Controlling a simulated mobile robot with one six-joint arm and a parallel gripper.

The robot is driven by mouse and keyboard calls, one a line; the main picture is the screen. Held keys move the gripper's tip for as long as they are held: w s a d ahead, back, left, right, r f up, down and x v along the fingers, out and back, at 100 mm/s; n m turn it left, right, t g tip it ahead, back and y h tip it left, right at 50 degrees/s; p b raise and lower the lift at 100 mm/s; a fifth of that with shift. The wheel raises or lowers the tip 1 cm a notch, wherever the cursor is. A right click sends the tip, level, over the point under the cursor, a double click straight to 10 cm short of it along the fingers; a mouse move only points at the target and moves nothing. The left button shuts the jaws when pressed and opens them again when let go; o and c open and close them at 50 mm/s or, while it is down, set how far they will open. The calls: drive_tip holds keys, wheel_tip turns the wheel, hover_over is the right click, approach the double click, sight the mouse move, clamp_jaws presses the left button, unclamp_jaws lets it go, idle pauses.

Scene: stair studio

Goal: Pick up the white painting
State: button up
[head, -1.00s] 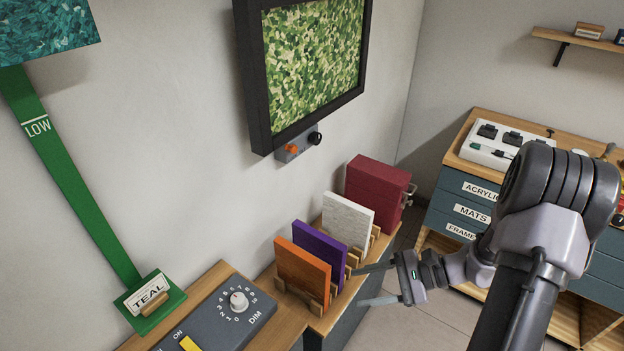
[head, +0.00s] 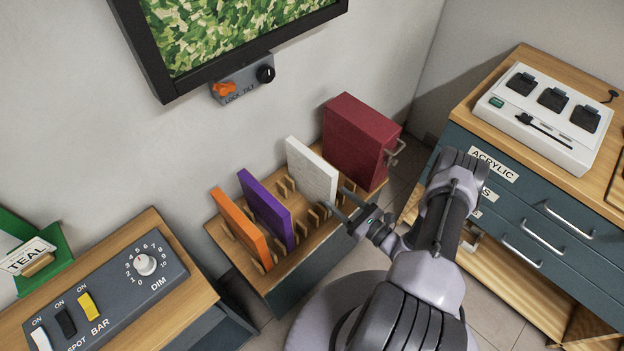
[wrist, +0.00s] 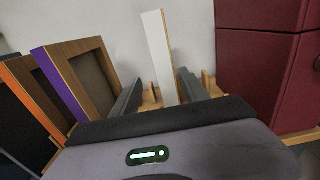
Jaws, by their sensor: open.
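The white painting (head: 312,172) stands upright on edge in a slotted wooden rack (head: 213,228), between the purple painting and a dark red case. In the wrist view the white painting (wrist: 158,55) shows edge-on, ahead and between my two fingers. My gripper (head: 339,207) is open, close to the painting's right edge. In the wrist view my gripper (wrist: 157,92) has one finger on each side of the painting's line. I cannot tell whether the fingers touch it.
A purple painting (head: 266,208) and an orange painting (head: 241,228) stand left in the rack. The dark red case (head: 357,140) stands close on the right. A dimmer panel (head: 110,290) lies front left. A drawer cabinet (head: 530,205) stands to the right.

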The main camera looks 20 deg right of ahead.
sight(326, 185)
drive_tip(key=x, duration=0.2)
drive_tip(key=b+x, duration=0.1)
drive_tip(key=x, duration=0.1)
drive_tip(key=d+b+x, duration=0.1)
drive_tip(key=x, duration=0.2)
drive_tip(key=shift+w, duration=0.1)
clamp_jaws()
idle(1.1)
